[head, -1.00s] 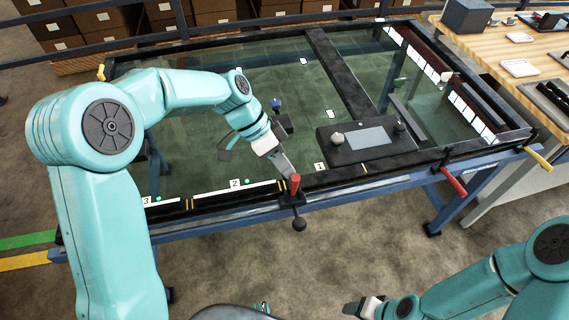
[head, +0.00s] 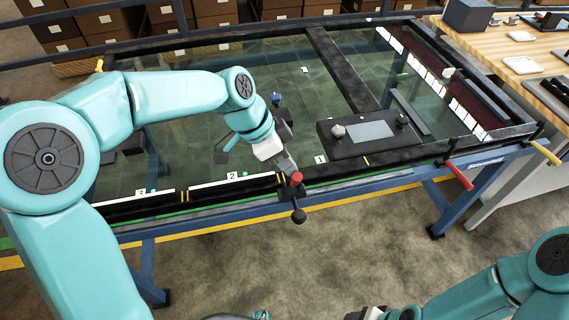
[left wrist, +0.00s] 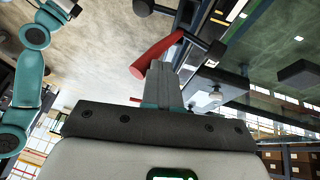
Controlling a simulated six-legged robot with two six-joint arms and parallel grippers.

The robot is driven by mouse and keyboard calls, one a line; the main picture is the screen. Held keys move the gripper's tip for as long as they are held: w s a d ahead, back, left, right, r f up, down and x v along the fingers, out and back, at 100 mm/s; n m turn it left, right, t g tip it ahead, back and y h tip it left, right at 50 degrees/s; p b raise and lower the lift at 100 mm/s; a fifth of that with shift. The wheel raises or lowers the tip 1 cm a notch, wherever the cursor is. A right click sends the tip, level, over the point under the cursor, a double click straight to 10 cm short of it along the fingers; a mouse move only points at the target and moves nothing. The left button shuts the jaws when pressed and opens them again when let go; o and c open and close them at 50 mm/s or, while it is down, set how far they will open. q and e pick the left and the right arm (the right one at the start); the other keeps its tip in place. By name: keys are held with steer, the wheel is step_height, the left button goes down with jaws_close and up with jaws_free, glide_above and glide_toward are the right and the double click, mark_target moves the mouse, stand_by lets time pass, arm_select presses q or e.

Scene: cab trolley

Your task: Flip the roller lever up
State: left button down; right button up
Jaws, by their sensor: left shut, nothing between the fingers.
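A lever with a red grip (head: 297,180) sits on the front rail of the glass-topped table, with a black ball knob (head: 299,216) below it. My left gripper (head: 291,170) is shut and empty, its tips right beside the red grip. In the left wrist view the red grip (left wrist: 156,56) slants just past the shut fingertips (left wrist: 161,76); I cannot tell whether they touch. Which lever is the roller lever is not marked. My right gripper (head: 366,312) shows only partly at the bottom edge, and its jaws are unclear.
Another red handle (head: 454,176) and a yellow handle (head: 543,153) stick out from the front rail to the right. A black control box (head: 340,147) with a screen stands on the table. A wooden bench (head: 505,66) is at the right. The floor in front is clear.

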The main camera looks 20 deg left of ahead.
arm_select(q)
steer(key=s+d+f+b, duration=0.1)
steer(key=b, duration=0.1)
steer(key=s+d+f+t+y+b, duration=0.1)
steer(key=s+b, duration=0.1)
steer(key=s+d+t+b, duration=0.1)
steer(key=b, duration=0.1)
steer(key=shift+s+f+m+y, duration=0.3)
steer(key=shift+s+f, duration=0.05)
steer(key=shift+f, duration=0.05)
arm_select(e)
step_height(320, 180, down, 8)
steer(key=shift+s+r, duration=0.25)
